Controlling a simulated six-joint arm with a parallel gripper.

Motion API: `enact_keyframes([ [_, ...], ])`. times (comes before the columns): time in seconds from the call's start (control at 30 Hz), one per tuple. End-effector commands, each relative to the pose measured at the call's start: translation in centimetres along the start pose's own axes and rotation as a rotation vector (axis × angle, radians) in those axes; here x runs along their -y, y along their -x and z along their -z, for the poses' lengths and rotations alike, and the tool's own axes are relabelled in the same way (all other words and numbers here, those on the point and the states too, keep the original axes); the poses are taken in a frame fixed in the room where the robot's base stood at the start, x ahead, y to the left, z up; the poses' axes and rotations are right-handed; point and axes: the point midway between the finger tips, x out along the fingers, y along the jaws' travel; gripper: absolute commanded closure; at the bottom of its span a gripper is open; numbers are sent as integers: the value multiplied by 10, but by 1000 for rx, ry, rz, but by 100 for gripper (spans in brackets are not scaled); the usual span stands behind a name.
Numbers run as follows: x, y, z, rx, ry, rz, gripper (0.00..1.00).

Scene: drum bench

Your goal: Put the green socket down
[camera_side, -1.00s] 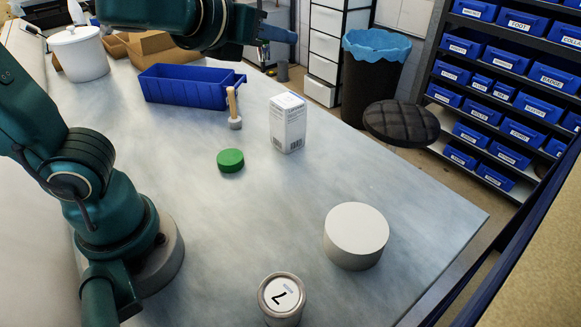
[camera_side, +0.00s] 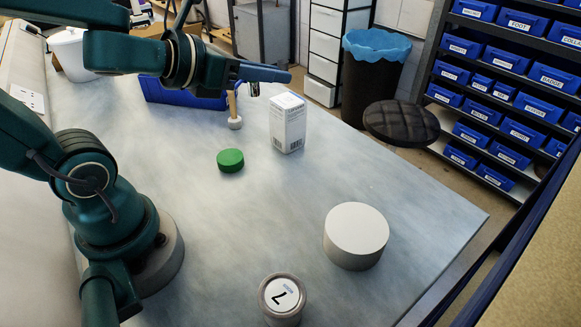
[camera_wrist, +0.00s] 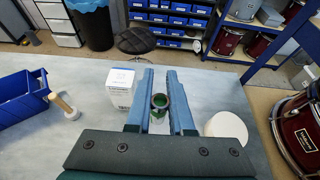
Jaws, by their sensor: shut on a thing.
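A green disc (camera_side: 230,160) lies on the bench (camera_side: 200,240). A white box (camera_side: 288,124), a wooden-handled mallet (camera_side: 234,112) and a blue bin (camera_side: 180,93) stand near the gripper. The centre is clear.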

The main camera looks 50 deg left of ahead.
Motion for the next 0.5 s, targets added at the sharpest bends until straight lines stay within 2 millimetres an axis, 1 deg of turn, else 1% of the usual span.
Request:
enact_keyframes([
  [0.17, 12, 0, -2, 5, -22, 42, 100],
  [0.27, 26, 0, -2, 0, -42, 79, 100],
  [0.5, 66, 6, -3, -16, -92, 164, 100],
])
